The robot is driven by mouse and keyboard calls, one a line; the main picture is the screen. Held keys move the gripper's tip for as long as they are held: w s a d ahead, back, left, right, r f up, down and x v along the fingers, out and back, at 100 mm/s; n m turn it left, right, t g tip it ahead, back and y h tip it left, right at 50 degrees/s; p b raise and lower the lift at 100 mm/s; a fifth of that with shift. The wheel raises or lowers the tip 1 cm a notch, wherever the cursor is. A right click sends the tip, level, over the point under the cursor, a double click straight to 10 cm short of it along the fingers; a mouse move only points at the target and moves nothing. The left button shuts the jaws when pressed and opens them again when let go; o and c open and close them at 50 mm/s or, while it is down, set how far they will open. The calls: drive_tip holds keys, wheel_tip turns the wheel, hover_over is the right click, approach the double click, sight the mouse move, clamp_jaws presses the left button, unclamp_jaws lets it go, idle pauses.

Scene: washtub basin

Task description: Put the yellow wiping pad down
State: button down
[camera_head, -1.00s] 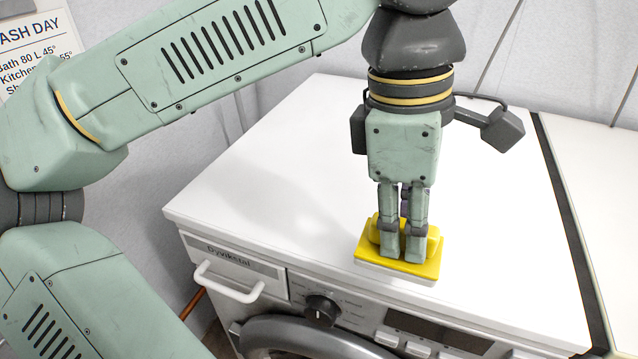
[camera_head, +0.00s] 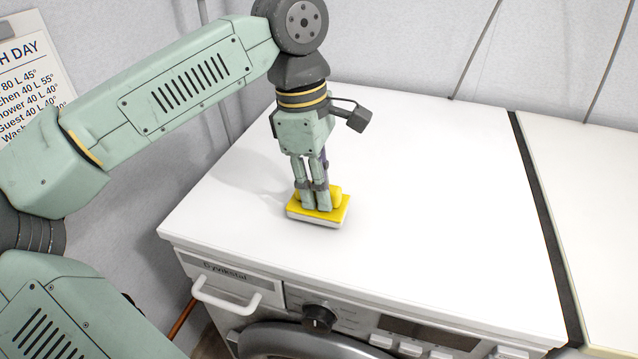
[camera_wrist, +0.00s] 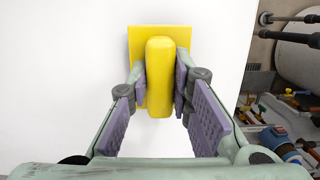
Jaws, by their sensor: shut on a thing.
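The yellow wiping pad (camera_head: 336,214) has a flat yellow top, a pale underside and a raised yellow grip bar. My gripper (camera_head: 317,203) points down and is shut on the bar. In the wrist view my gripper (camera_wrist: 160,88) has its purple finger pads on both sides of the bar of the pad (camera_wrist: 160,60). The pad is level at the white top of the washing machine (camera_head: 420,200); I cannot tell whether it touches the surface. The fingers hide part of the pad in the head view.
The white top is clear around the pad. A dark gap (camera_head: 545,220) separates it from another white surface (camera_head: 595,220) at right. A drawer handle (camera_head: 225,298) and knob (camera_head: 320,318) are on the front. A wash-day notice (camera_head: 30,75) hangs at left.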

drive_tip(key=shift+f, duration=0.3)
drive_tip(key=shift+f, duration=0.1)
drive_tip(key=shift+f+b, duration=0.15)
drive_tip(key=shift+b, duration=0.15)
drive_tip(key=c, duration=1.5)
unclamp_jaws()
drive_tip(key=shift+o, duration=0.2)
wheel_tip(320, 180, up, 12)
drive_tip(key=a, duration=0.1)
drive_tip(key=shift+w+a+r, duration=0.2)
drive_tip(key=shift+w+a, duration=0.15)
